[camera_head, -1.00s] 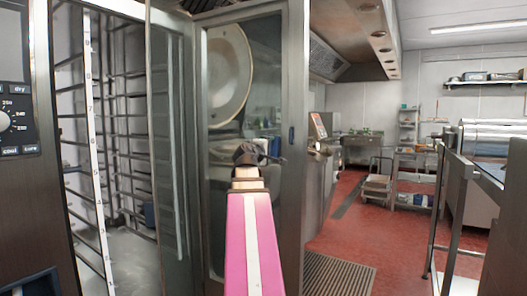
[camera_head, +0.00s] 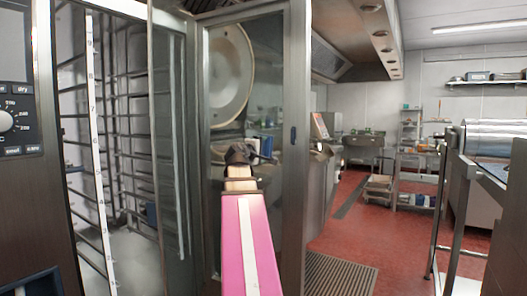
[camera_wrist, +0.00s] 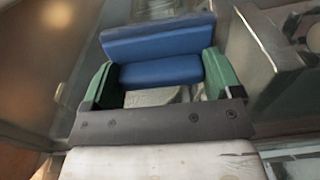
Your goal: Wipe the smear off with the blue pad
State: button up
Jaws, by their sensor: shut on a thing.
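The blue pad (camera_wrist: 155,43) is held between the green fingers of my gripper (camera_wrist: 158,76) in the wrist view. The fingers are shut on its two ends, and its broad blue face shows above a lower blue part. In the head view my gripper (camera_head: 240,154) is at the end of my pink arm, in front of the glass door (camera_head: 228,170). I cannot tell from this view whether the pad touches the glass. I cannot make out the smear in either view.
An open rack cabinet (camera_head: 120,130) stands at the left, beside an oven control panel (camera_head: 18,110). A steel counter with rails (camera_head: 462,190) is at the right. The red floor (camera_head: 385,240) is clear between them, with a floor grate (camera_head: 338,275) near the door.

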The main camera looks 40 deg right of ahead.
jog(key=w+a, duration=0.3)
jog(key=w, duration=0.3)
dwell(0.7)
jog(key=v, duration=0.6)
dwell(0.5)
jog(key=shift+a, duration=0.15)
jog(key=shift+v, duration=1.4)
jog(key=shift+s, duration=0.1)
